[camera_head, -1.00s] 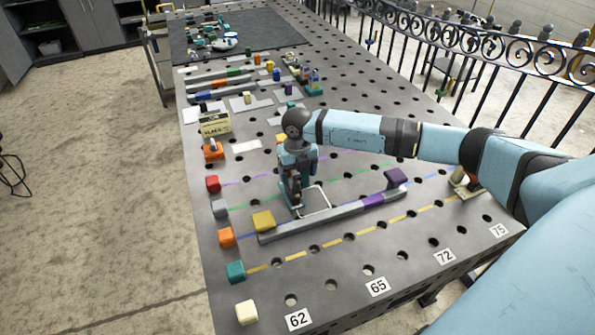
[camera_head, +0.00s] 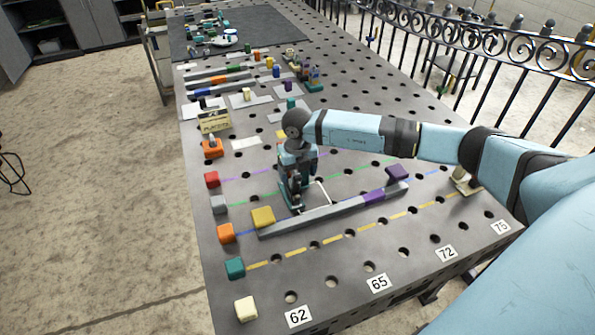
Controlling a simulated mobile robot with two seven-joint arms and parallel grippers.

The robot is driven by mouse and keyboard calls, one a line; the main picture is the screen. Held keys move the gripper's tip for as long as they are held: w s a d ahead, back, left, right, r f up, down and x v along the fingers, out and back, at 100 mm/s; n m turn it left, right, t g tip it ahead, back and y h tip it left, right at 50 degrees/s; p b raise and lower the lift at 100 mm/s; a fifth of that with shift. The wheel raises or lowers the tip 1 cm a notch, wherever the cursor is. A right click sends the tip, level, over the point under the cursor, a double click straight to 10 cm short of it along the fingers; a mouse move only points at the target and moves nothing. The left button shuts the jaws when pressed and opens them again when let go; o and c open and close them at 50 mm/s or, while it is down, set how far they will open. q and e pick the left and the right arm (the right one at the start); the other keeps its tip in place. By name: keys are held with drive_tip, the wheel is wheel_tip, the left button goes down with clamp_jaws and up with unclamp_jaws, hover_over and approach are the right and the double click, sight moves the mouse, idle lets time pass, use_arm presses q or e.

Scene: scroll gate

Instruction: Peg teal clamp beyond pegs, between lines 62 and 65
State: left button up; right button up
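My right arm comes in from the right, and its gripper (camera_head: 294,203) points down at the far side of a long grey rail (camera_head: 325,213). Dark teal shows around the fingertips, but I cannot tell whether it is a clamp or part of the gripper, nor whether the fingers are open or shut. The number labels 62 (camera_head: 298,316) and 65 (camera_head: 378,282) lie along the near edge. My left gripper is not in view.
Red, grey, orange, teal (camera_head: 235,268) and cream blocks line the table's left edge. Coloured lines cross the holed table top. A small sign (camera_head: 214,121) stands at the left edge. More rails and blocks lie farther back. A cream part (camera_head: 461,180) sits under my arm.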

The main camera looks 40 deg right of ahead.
drive_tip(key=shift+f, duration=0.3)
drive_tip(key=o, duration=1.6)
drive_tip(key=shift+s+f, duration=0.1)
wheel_tip(320, 180, up, 14)
drive_tip(key=shift+r+b, duration=0.1)
drive_tip(key=shift+b, duration=0.8)
